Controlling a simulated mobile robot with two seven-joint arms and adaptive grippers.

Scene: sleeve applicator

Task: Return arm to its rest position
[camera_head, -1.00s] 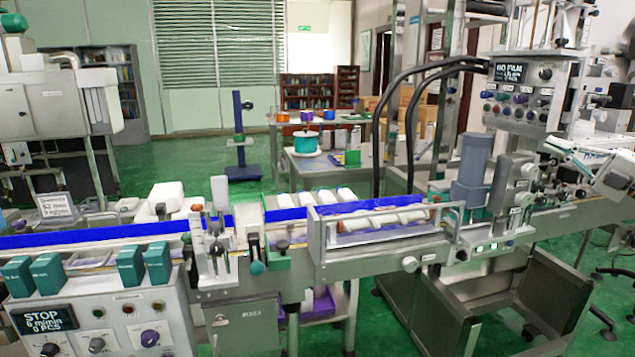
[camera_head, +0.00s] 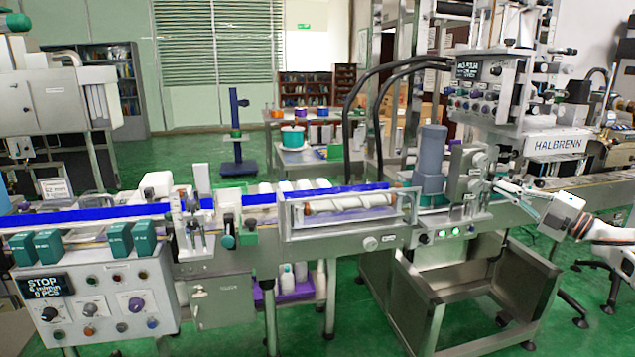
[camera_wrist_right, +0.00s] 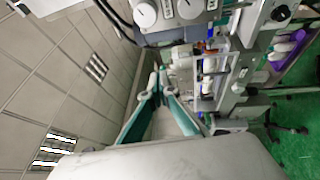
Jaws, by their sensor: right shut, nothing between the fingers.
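My right arm comes in from the right edge of the head view, white with an orange band. Its right gripper (camera_head: 498,184) points left, in front of the labelling machine's lower body. The fingers are closed together with nothing between them. In the wrist view the same gripper (camera_wrist_right: 158,82) shows its teal-lined fingers meeting at the tips, empty. Whether the fingertips touch the machine is hard to tell; they look apart from it. My left gripper is not in view.
The labelling machine (camera_head: 500,95) stands behind the gripper, with grey knobs (camera_head: 480,160) close by. The conveyor (camera_head: 250,225) with a roller guard (camera_head: 345,210) runs left. A steel bin (camera_head: 470,290) stands below.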

